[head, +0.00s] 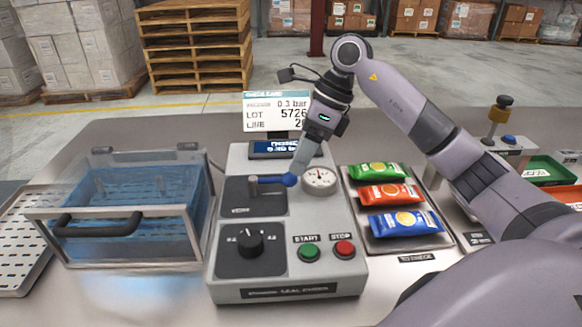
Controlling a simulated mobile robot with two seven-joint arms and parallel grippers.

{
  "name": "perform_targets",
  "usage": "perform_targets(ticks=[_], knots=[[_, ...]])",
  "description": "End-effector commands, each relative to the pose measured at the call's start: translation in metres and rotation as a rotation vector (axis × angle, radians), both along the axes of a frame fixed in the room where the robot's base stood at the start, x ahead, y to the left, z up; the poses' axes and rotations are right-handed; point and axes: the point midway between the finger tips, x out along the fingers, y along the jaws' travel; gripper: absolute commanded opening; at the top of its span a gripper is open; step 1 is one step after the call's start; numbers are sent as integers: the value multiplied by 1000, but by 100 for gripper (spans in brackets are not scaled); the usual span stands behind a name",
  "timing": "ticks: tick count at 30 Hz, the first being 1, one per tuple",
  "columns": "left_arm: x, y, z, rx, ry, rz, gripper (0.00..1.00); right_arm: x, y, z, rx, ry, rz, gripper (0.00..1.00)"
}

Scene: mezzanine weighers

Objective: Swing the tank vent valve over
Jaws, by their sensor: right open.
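The tank vent valve is a small lever with a blue grip (283,180) on a dark plate on the grey control box, above a label that seems to read "VENT". The lever points right from its pivot at the plate's left. My right gripper (297,171) comes down from above with its fingertips at the lever's blue end. It is open. Whether the fingers touch the lever, I cannot tell; they partly cover its tip. The clear tank (140,235) with a blue basket inside stands left of the box. My left gripper is out of view.
The box carries a gauge (319,180), a black knob (250,240), a green start button (308,252) and a red stop button (344,249). A sign (276,112) and display stand behind. A tray of packets (385,194) is at the right.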

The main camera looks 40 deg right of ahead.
Motion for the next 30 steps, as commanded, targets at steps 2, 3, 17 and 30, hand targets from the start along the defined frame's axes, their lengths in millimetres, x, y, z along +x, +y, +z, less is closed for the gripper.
perform_targets(ticks=[2,3,17,30], knots=[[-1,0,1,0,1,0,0,1,6,-12,2,3,2,57],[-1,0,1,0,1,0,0,2,8,-18,2,3,2,57],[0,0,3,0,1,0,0,5,17,-37,3,0,1,57],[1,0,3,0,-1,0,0,6,17,-37,4,-1,2,0]])
